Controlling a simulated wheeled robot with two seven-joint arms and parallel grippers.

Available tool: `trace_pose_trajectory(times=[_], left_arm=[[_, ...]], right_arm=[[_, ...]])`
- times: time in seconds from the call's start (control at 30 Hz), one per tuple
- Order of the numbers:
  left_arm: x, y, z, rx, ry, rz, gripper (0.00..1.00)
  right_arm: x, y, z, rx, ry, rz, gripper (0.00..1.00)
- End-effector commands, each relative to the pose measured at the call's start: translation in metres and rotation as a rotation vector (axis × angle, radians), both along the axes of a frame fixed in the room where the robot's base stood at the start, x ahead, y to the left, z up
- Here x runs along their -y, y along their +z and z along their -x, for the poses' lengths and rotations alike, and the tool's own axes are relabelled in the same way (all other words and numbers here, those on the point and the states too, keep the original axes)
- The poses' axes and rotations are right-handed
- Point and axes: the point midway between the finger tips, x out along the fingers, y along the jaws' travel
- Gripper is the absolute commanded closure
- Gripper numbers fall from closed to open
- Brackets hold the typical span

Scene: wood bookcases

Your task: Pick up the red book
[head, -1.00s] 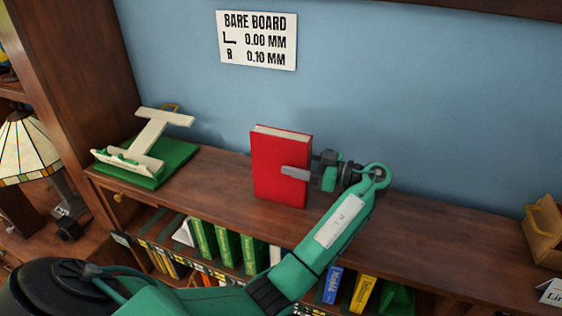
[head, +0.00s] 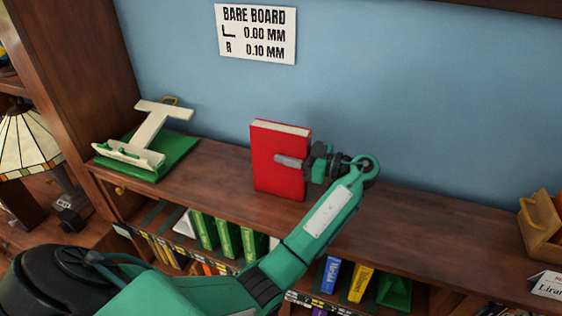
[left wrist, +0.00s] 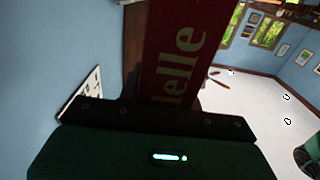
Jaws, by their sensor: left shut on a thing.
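The red book (head: 268,178) stands upright on the wooden top of the low bookcase, its pale page edges facing up. I cannot tell whether its base is clear of the wood. My left gripper (head: 291,161) reaches it from the right and is shut on it at about mid-height. One grey finger lies across the front cover; the other is hidden behind the book. In the left wrist view the red book (left wrist: 160,45) rises close in front of the gripper, with pale letters on its cover. My right gripper is not in view.
A cream stand on a green base (head: 178,158) is left of the book. A wooden box (head: 541,226) and a white card (head: 548,285) are at the far right. Books fill part of the shelf below. The blue wall (head: 400,90) is close behind; the top right of the gripper is mostly clear.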

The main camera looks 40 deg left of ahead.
Motion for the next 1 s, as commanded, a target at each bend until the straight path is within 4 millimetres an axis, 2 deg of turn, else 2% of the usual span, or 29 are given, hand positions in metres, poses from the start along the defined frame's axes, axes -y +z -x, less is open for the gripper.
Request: trace_pose_trajectory(times=[0.27, 0.47, 0.57, 0.8, 1.0], left_arm=[[0.000, 0.005, -0.001, 0.004, -0.001, -0.002, 1.00], [0.000, 0.023, -0.001, 0.009, -0.001, -0.003, 1.00], [0.000, 0.040, -0.001, 0.011, -0.001, -0.002, 1.00], [0.000, 0.102, 0.000, 0.012, -0.001, -0.002, 1.00], [0.000, 0.149, 0.000, 0.009, -0.001, -0.001, 1.00]], right_arm=[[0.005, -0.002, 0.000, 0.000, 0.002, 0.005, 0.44], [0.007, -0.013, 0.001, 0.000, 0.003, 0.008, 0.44], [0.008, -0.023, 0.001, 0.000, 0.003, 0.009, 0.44], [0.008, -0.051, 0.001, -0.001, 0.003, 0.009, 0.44], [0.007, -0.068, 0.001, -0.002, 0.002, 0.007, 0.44]])
